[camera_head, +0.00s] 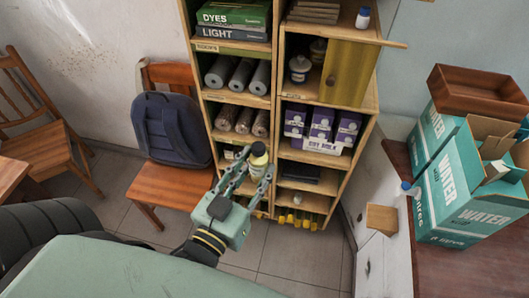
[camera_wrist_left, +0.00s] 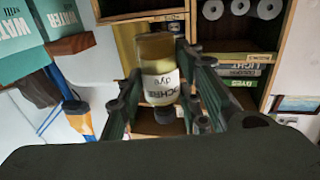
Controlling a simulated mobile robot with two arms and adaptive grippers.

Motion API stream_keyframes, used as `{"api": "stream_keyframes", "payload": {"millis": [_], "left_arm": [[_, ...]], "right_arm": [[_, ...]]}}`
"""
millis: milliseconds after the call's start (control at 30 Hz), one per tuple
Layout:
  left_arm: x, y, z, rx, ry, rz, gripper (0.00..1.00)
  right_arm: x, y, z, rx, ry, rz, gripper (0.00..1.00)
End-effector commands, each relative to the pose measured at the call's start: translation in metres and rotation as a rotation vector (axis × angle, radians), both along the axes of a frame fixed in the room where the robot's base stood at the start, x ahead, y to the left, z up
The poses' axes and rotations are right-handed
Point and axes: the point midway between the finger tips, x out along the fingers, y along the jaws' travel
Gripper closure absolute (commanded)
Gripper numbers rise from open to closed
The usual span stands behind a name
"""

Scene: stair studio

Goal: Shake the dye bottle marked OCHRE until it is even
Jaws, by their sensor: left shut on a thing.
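The dye bottle marked OCHRE (camera_head: 258,160) is between the fingers of my left gripper (camera_head: 251,174), held up in front of the wooden shelf. It has a dark cap and yellowish contents. In the left wrist view the bottle (camera_wrist_left: 156,48) shows a white label with OCHRE and dye upside down, and its dark cap points to the bottom of the picture. The fingers of my left gripper (camera_wrist_left: 162,98) are shut on it from both sides. My right gripper is not in view.
The open shelf (camera_head: 272,95) holds boxes, grey rolls and purple cartons. A wooden chair (camera_head: 165,190) with a dark blue backpack (camera_head: 170,128) stands to the left. Teal WATER boxes (camera_head: 465,195) stand on a brown surface at right. The tiled floor (camera_head: 290,260) before the shelf looks clear.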

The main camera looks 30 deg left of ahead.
Motion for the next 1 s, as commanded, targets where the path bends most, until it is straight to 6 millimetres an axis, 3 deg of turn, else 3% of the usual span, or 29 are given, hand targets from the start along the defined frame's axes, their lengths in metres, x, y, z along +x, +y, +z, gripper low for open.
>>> {"api": "stream_keyframes", "payload": {"millis": [67, 200, 267, 333, 400, 500, 567, 700, 800, 867, 900, 1000], "left_arm": [[0.000, 0.000, -0.008, 0.000, 0.002, 0.000, 0.98], [0.000, 0.000, -0.088, -0.002, 0.008, 0.002, 0.98], [0.001, 0.000, -0.101, -0.002, 0.000, 0.001, 0.98], [0.001, 0.000, -0.087, 0.000, -0.010, 0.000, 0.98], [0.000, 0.000, -0.044, 0.001, -0.016, -0.001, 0.98], [0.000, 0.000, 0.001, 0.000, -0.011, -0.002, 0.98], [0.000, 0.000, 0.001, 0.000, -0.001, -0.001, 0.98], [0.000, 0.000, -0.079, -0.001, 0.011, 0.001, 0.98], [0.001, 0.000, -0.102, -0.001, -0.001, 0.001, 0.98], [0.000, 0.000, -0.081, 0.000, -0.011, 0.000, 0.98], [0.000, 0.000, -0.055, 0.001, -0.016, -0.001, 0.98], [0.000, 0.000, -0.004, 0.000, -0.012, -0.002, 0.98]], "right_arm": [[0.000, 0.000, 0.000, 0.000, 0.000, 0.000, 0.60], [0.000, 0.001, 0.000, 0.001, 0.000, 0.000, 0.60], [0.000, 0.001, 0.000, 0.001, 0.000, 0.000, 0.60], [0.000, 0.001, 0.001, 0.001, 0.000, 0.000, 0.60], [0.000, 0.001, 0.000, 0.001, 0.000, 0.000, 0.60], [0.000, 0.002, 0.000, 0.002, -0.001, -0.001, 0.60], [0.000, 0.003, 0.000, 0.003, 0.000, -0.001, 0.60], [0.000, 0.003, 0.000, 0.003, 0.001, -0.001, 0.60], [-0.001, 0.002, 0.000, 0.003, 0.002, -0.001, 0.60], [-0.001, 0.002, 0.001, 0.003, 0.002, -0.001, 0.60], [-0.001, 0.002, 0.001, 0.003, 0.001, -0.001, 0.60], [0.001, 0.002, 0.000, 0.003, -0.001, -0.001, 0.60]]}}
